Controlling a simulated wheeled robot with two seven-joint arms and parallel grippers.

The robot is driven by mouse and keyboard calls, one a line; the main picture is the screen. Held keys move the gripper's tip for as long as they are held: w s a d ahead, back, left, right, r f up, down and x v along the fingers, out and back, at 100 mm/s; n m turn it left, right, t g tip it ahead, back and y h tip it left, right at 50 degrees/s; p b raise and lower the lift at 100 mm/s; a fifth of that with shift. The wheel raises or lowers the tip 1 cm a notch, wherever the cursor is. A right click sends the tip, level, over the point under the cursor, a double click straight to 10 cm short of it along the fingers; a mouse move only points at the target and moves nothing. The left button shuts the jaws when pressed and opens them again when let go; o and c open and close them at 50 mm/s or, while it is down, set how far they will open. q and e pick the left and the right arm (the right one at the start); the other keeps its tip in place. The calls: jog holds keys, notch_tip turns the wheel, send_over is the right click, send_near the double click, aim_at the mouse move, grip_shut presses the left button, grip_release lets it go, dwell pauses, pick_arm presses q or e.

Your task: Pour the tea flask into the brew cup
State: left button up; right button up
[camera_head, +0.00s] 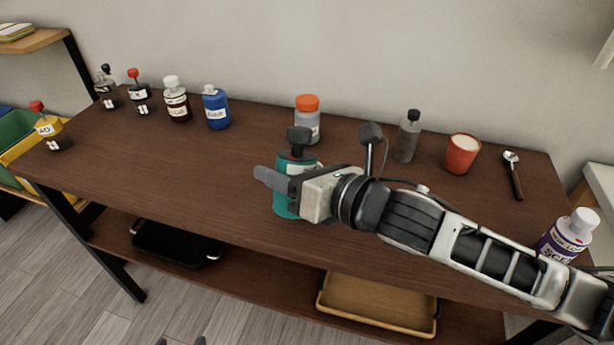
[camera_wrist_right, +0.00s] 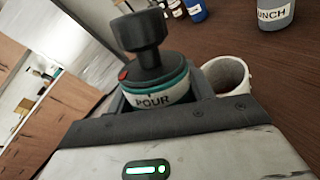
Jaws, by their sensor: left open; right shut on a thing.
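The teal flask (camera_head: 284,198) has a black knob-like cap and stands roughly upright at the middle of the table. My right gripper (camera_head: 276,184) is shut around it; whether its base touches the table is unclear. In the right wrist view the flask (camera_wrist_right: 158,92) shows a pale band reading "POUR". An open white-rimmed cup (camera_wrist_right: 228,76) shows just beside the flask there; my right gripper seems to hide it in the head view. I cannot tell whether it is the brew cup. My left gripper (camera_head: 183,341) shows only two dark tips, apart, at the bottom edge.
An orange-capped jar (camera_head: 308,120), a grey bottle (camera_head: 408,138), a red cup (camera_head: 461,157) and a spoon (camera_head: 514,178) lie along the back. Several bottles stand at back left. A purple bottle (camera_head: 566,238) stands at right, near my right arm. The table's left front (camera_head: 180,170) is clear.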

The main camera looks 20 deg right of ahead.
aim_at(282, 212)
jog(key=shift+s+a+f+n+t, duration=0.15)
jog(key=shift+s+n+t, duration=0.05)
jog(key=shift+n+t, duration=0.1)
jog(key=s+f+n+b, duration=0.1)
jog(key=b, duration=0.1)
jog(key=shift+a+t+b, duration=0.35)
jog(key=shift+t, duration=0.05)
jog(key=f+b, duration=0.1)
jog(key=b, duration=0.1)
jog(key=f+n+b, duration=0.1)
jog(key=shift+s+a+f+n+b, duration=0.2)
jog(key=shift+s+f+n+b, duration=0.1)
jog(key=shift+s+f+b, duration=0.1)
jog(key=shift+s+a+f+n+t+y+b, duration=0.15)
jog(key=shift+f+n+t+y+b, duration=0.2)
jog(key=shift+f+b, duration=0.4)
pick_arm(q)
jog(key=f, duration=0.2)
jog(key=f+t, duration=0.1)
jog(key=shift+d+f, duration=0.15)
jog(key=shift+d, duration=0.15)
jog(key=shift+s, duration=0.1)
